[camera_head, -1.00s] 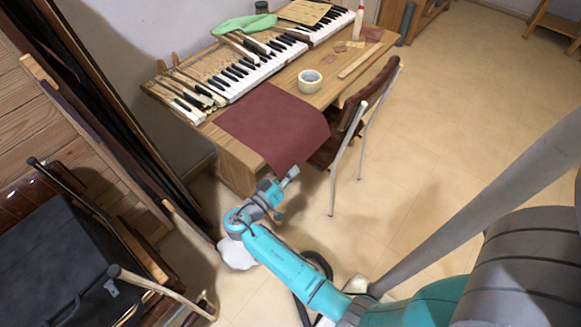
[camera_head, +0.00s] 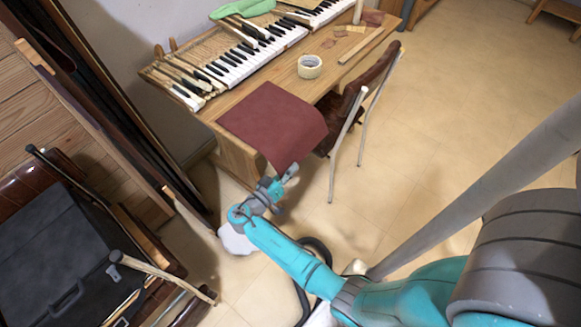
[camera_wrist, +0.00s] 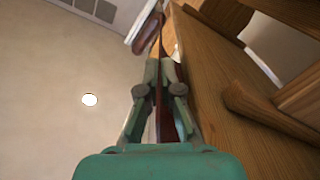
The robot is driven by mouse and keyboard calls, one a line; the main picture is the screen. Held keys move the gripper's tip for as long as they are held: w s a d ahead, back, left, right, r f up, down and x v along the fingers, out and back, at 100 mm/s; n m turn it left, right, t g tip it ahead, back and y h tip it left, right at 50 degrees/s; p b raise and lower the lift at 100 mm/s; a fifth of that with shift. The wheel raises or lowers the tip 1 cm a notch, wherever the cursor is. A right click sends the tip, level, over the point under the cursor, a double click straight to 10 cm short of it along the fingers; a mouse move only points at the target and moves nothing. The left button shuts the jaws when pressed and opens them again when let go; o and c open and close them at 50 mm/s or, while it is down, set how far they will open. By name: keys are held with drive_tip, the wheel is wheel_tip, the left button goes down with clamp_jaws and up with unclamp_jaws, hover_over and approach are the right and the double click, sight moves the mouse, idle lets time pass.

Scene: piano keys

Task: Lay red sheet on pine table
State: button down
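The dark red sheet (camera_head: 272,122) lies over the near left part of the pine table (camera_head: 232,150). Most of it is flat on the top, and its front corner bends down over the front edge. My gripper (camera_head: 287,174) is at that hanging corner, in front of the table and below its top. In the wrist view my gripper (camera_wrist: 161,78) has its fingers close together, with a thin reddish strip of the sheet (camera_wrist: 159,112) seen edge-on between them. The exact grip at the fingertips is small in the head view.
A tape roll (camera_head: 310,66) stands behind the sheet, and piano keys (camera_head: 235,68) run along the back. A brown chair (camera_head: 352,100) stands close right of the sheet. A black case (camera_head: 50,255) is at the left. The floor at right is clear.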

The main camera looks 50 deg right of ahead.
drive_tip(key=c, duration=1.2)
unclamp_jaws()
drive_tip(key=shift+c, duration=0.2)
drive_tip(key=a, duration=1.2)
drive_tip(key=shift+s, duration=0.1)
